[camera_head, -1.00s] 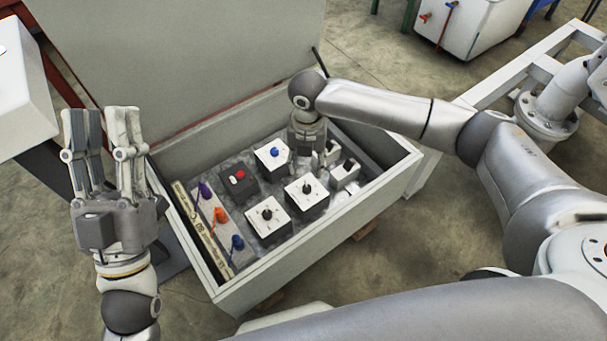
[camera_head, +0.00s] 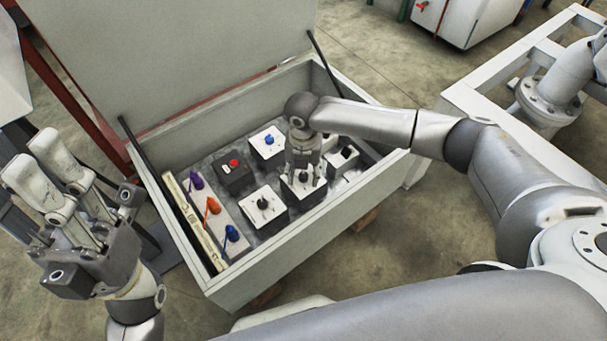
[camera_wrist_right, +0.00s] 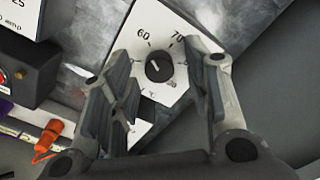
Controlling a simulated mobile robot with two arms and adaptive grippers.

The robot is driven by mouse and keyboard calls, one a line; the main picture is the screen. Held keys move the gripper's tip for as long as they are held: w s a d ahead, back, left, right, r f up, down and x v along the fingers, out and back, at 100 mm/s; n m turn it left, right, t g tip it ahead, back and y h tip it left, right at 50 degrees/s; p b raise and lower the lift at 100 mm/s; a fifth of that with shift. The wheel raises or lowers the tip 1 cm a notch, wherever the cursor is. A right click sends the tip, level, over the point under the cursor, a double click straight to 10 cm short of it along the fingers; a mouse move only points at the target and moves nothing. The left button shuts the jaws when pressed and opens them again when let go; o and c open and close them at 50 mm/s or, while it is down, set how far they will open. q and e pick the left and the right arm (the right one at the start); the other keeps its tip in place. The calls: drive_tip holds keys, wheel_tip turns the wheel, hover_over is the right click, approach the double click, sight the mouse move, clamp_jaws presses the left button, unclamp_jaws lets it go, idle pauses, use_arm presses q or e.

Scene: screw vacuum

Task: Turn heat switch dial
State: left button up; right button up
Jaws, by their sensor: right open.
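The heat dial (camera_wrist_right: 159,67) is a black round knob on a white box face (camera_wrist_right: 178,22) marked 60, 70 and °C in the right wrist view. My right gripper (camera_wrist_right: 163,85) is open, with one finger on each side of the dial in that view. Contact with the dial cannot be made out. In the head view my right gripper (camera_head: 303,172) points down over the white box (camera_head: 301,193) with a black knob at the front right of the panel. My left gripper (camera_head: 32,157) is open and empty at the left, outside the crate.
The open grey crate (camera_head: 270,262) holds several other controls: a blue-knob box (camera_head: 268,142), a red-button box (camera_head: 235,172), a second black-knob box (camera_head: 263,206), and purple, orange and blue levers (camera_head: 213,205). Its raised lid (camera_head: 190,60) stands behind. A white frame (camera_head: 480,95) is at right.

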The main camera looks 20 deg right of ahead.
drive_tip(key=shift+f, duration=0.15)
drive_tip(key=shift+c, duration=0.4)
clamp_jaws()
